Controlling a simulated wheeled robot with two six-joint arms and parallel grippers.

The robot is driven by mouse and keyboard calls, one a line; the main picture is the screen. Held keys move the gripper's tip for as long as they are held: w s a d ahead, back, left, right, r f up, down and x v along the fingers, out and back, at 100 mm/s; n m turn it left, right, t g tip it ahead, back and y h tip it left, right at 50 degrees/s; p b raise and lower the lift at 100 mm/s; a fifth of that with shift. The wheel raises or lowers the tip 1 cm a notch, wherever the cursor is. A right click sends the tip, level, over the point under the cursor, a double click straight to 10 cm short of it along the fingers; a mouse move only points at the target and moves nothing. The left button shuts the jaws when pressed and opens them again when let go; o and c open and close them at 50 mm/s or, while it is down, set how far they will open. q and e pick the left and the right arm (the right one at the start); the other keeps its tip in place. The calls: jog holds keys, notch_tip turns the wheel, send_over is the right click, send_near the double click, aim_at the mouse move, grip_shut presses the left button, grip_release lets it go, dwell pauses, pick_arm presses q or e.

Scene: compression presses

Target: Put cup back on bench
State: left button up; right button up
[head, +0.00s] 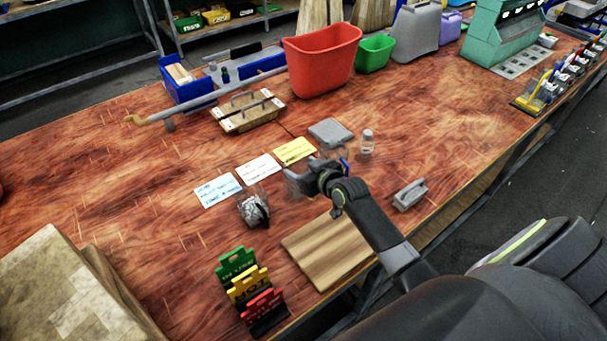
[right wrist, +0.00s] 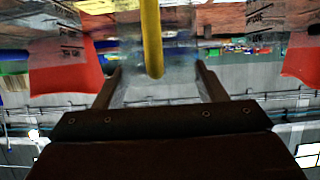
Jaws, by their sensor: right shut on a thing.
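My right gripper (head: 306,177) is over the middle of the bench (head: 160,165). In the right wrist view it is shut on a clear cup (right wrist: 185,65), which sits between the two fingers. A yellow rod (right wrist: 151,40) shows against or through the cup; I cannot tell if it is inside. In the head view the held cup is mostly hidden by the gripper, and its gap to the bench cannot be judged. Another clear cup with dark, silvery contents (head: 253,208) stands on the bench left of the gripper. My left gripper is not in view.
A wooden board (head: 325,250) lies nearer me, beside coloured signs (head: 247,284). Paper cards (head: 217,190), a grey pad (head: 331,132), a small clear bottle (head: 367,141) and a grey handled block (head: 410,194) surround the gripper. A red bin (head: 322,60) stands behind.

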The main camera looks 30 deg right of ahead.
notch_tip(320, 180, down, 2)
jog(key=shift+f, duration=0.3)
jog(key=o, duration=1.4)
jog(key=shift+r, duration=0.2)
jog(key=shift+s, duration=0.3)
jog(key=b+v, duration=0.1)
jog(key=v, duration=1)
jog(key=shift+s+r, duration=0.15)
